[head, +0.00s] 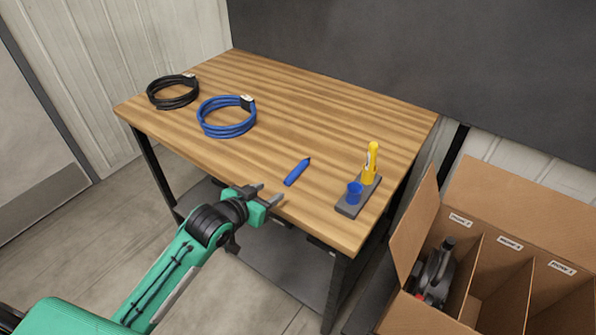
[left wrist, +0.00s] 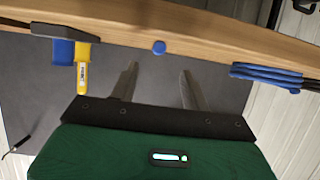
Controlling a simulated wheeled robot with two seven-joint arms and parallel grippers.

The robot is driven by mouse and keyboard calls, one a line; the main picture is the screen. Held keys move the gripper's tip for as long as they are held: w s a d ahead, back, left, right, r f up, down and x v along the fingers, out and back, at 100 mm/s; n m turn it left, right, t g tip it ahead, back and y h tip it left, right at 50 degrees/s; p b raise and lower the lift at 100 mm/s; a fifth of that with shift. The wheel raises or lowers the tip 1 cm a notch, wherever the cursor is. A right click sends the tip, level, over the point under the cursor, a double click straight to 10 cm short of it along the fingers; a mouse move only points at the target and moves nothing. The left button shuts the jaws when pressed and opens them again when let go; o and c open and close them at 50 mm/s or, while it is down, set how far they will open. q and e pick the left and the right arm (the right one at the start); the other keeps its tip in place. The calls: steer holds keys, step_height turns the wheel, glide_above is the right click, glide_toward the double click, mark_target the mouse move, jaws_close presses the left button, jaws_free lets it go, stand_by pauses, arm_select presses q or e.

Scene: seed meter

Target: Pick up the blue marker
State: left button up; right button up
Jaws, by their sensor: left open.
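The blue marker (head: 297,171) lies on the wooden table near its front edge, apart from the grey holder. In the left wrist view the marker (left wrist: 159,47) shows end-on as a small blue round shape at the table edge, between and beyond my fingers. My left gripper (head: 272,193) is open and empty at the table's front edge, just short of the marker; its two fingers also show in the left wrist view (left wrist: 160,88). My right gripper is in neither view.
A grey holder (head: 349,208) with a blue cup (head: 354,192) and an upright yellow marker (head: 371,163) stands right of the blue marker. Coiled blue (head: 226,118) and black (head: 172,92) cables lie further left on the table (head: 300,100). A divided cardboard box (head: 520,200) stands at right.

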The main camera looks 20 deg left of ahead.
mark_target(286, 182)
arm_select(q)
steer(key=x, duration=0.3)
steer(key=shift+w+f, duration=0.1)
steer(key=shift+w, duration=0.1)
steer(key=shift+w+d, duration=0.15)
steer(key=shift+w, duration=0.2)
steer(key=p+x, duration=0.1)
steer(key=x, duration=0.3)
steer(key=shift+d+f, duration=0.1)
steer(key=shift+d, duration=0.05)
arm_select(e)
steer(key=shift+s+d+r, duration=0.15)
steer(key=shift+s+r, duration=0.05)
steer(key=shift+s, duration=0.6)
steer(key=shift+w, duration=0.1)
arm_select(q)
steer(key=shift+c, duration=1.1)
jaws_close()
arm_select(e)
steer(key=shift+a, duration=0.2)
